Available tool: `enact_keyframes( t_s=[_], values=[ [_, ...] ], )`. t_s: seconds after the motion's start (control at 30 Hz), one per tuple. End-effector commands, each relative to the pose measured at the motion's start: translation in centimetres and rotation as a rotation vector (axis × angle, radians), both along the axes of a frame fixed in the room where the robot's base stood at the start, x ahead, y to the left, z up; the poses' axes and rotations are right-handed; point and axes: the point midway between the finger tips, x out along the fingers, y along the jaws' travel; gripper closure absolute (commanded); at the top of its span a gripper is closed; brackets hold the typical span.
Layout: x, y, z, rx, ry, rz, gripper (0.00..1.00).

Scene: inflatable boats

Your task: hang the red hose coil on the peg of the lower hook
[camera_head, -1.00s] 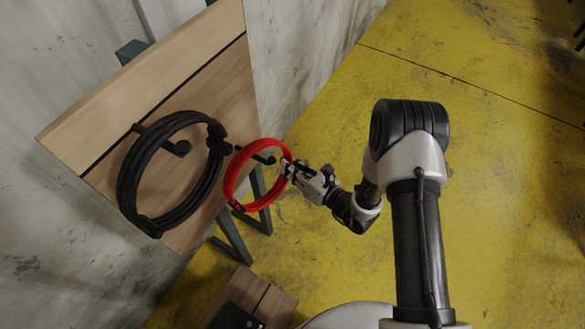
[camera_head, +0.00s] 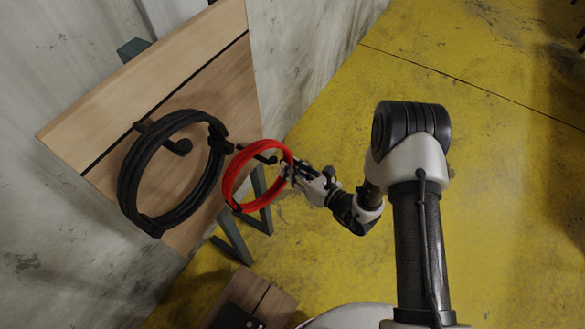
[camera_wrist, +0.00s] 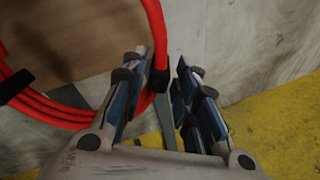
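The red hose coil (camera_head: 228,187) is around the lower hook (camera_head: 262,150), whose dark tip shows inside the ring near its top. I cannot tell clearly whether the coil rests on the peg. In the wrist view the coil (camera_wrist: 60,112) curves across the left, with a black band near my fingertips. My gripper (camera_head: 289,172) is at the coil's right side. In the wrist view my gripper (camera_wrist: 163,68) has its fingers apart, with the coil's edge just beyond and between the tips. The hook is not visible there.
A black hose coil (camera_head: 130,185) hangs on the upper hook (camera_head: 178,146) of the wooden board (camera_head: 110,110), left of the red coil. A wooden box (camera_head: 270,305) stands below. Yellow floor (camera_head: 480,200) is clear to the right.

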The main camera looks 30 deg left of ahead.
Motion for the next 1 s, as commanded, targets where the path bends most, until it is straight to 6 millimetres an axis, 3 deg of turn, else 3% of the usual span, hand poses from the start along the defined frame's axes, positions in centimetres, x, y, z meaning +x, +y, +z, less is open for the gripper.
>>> enact_keyframes(
  t_s=[0.47, 1.0],
  values=[
    [-0.1, -0.4, 0.3, 0.003, -0.002, 0.001, 0.64],
    [-3.1, -9.7, 2.3, 0.004, 0.000, -0.004, 0.64]
  ],
)
